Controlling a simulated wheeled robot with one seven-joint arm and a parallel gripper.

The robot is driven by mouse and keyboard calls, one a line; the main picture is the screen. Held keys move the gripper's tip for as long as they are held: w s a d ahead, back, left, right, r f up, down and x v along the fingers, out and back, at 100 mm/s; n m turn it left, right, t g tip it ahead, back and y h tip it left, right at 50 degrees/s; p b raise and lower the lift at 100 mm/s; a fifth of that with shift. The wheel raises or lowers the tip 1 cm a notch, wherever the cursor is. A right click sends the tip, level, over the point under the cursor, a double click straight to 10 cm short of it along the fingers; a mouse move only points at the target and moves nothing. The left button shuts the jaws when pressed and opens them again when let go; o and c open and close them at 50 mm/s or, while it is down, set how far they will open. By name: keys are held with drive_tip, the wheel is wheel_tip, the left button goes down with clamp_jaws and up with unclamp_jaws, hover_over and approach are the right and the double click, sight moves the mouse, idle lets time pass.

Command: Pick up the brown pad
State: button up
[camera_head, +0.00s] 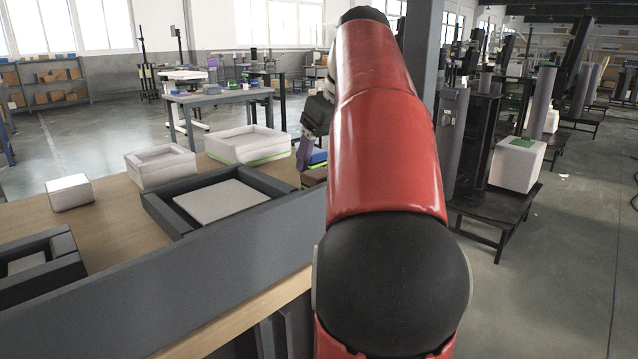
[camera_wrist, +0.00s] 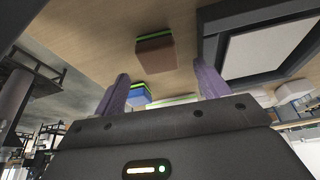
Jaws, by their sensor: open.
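The brown pad (camera_wrist: 156,54) is a small block with a green edge. It lies on the wooden table, beyond and between my fingertips in the wrist view. In the head view the brown pad (camera_head: 313,177) shows only in part beside my red arm. My gripper (camera_wrist: 163,88) is open, its two purple fingers apart with nothing between them. In the head view my gripper (camera_head: 304,152) is near the pad, partly hidden by my arm.
A blue block (camera_wrist: 139,94) with a green edge lies near the brown pad. A dark frame with a pale panel (camera_wrist: 275,48) is on the right in the wrist view. White trays (camera_head: 248,145) and a white block (camera_head: 69,192) stand on the table. A grey rail (camera_head: 200,275) runs along the front.

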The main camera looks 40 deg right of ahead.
sight(319, 173)
drive_tip(key=b+x, duration=0.1)
drive_tip(key=x, duration=0.4)
drive_tip(key=shift+d+f, duration=0.1)
drive_tip(key=shift+f, duration=0.05)
drive_tip(key=shift+c, duration=0.4)
drive_tip(key=c, duration=1)
